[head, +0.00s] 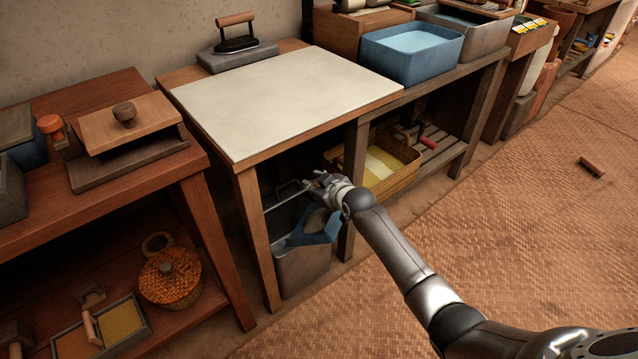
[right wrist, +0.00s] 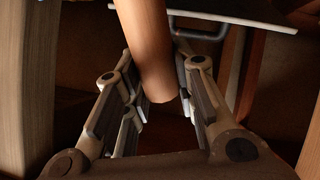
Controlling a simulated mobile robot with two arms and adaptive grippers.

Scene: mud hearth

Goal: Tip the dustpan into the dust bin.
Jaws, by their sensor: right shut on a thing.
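The blue dustpan (head: 322,236) hangs tilted at the mouth of the grey dust bin (head: 303,270), under the pale-topped table. My right gripper (head: 322,186) is above the dustpan and bin. In the right wrist view, my right gripper (right wrist: 158,97) is shut on a rounded wooden handle (right wrist: 145,40), which lies between its fingers. In the head view the handle is mostly hidden by the gripper. I cannot tell whether the dustpan touches the bin's rim or whether any dust is in either. My left gripper is not in view.
The table's front leg (head: 257,240) stands left of the bin, and another leg (head: 349,190) is close to my right arm. A yellow wicker basket (head: 398,180) sits on the low shelf at right. The woven floor mat (head: 530,230) is mostly clear.

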